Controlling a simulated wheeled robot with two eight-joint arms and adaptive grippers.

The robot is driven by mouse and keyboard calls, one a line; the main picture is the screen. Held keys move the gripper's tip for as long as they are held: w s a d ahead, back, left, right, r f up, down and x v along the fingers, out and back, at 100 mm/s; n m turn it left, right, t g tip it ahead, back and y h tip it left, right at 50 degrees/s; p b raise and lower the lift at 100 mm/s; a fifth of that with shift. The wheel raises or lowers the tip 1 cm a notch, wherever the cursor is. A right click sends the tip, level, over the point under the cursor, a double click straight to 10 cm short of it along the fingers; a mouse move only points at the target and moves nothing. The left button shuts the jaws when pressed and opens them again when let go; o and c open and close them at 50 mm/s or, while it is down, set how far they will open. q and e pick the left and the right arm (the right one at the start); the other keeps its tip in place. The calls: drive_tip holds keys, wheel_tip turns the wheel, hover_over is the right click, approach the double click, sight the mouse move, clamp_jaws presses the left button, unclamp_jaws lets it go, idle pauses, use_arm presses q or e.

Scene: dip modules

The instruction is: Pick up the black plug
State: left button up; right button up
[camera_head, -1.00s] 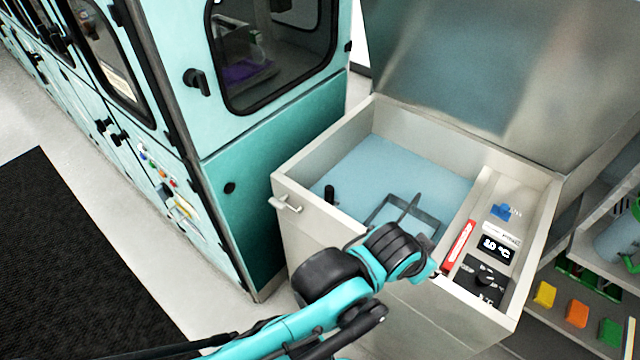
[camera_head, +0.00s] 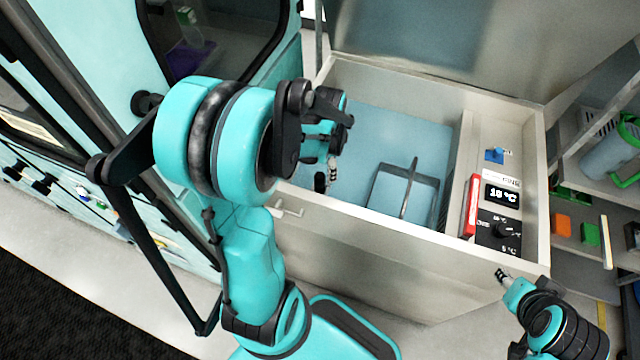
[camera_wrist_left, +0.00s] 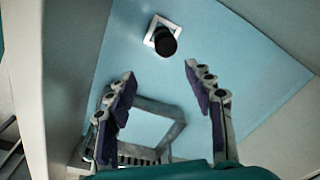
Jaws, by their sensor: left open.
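The black plug (camera_head: 320,182) stands in the light blue basin (camera_head: 385,125), near its left front corner. In the left wrist view the plug (camera_wrist_left: 165,42) is a short black cylinder with a pale square frame around its base. My left gripper (camera_head: 333,170) is over the basin, close to the plug in the head view. In the left wrist view my left gripper (camera_wrist_left: 160,76) is open and empty, with the plug beyond its fingertips and apart from them. My right gripper (camera_head: 502,276) is outside the basin at the lower right; its opening is too small to tell.
A grey metal frame with an upright handle (camera_head: 410,190) lies in the basin to the right of the plug. A control panel (camera_head: 495,190) with a temperature display and a red item (camera_head: 470,205) is on the right. The raised lid (camera_head: 440,45) stands behind.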

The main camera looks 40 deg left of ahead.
sight(320, 175)
use_arm(q)
drive_tip(key=shift+s+a+f+m+g, duration=0.1)
drive_tip(key=shift+a+f+m+g, duration=0.2)
drive_tip(key=shift+a+f, duration=0.8)
wheel_tip(320, 175, down, 3)
drive_tip(key=shift+d+b, duration=0.15)
drive_tip(key=shift+b, duration=0.45)
drive_tip(key=f+b, duration=0.2)
drive_tip(key=f, duration=0.2)
drive_tip(key=shift+a+f, duration=0.2)
drive_tip(key=shift+f, duration=0.4)
drive_tip(key=shift+r, duration=0.1)
drive_tip(key=shift+c, duration=0.9)
clamp_jaws()
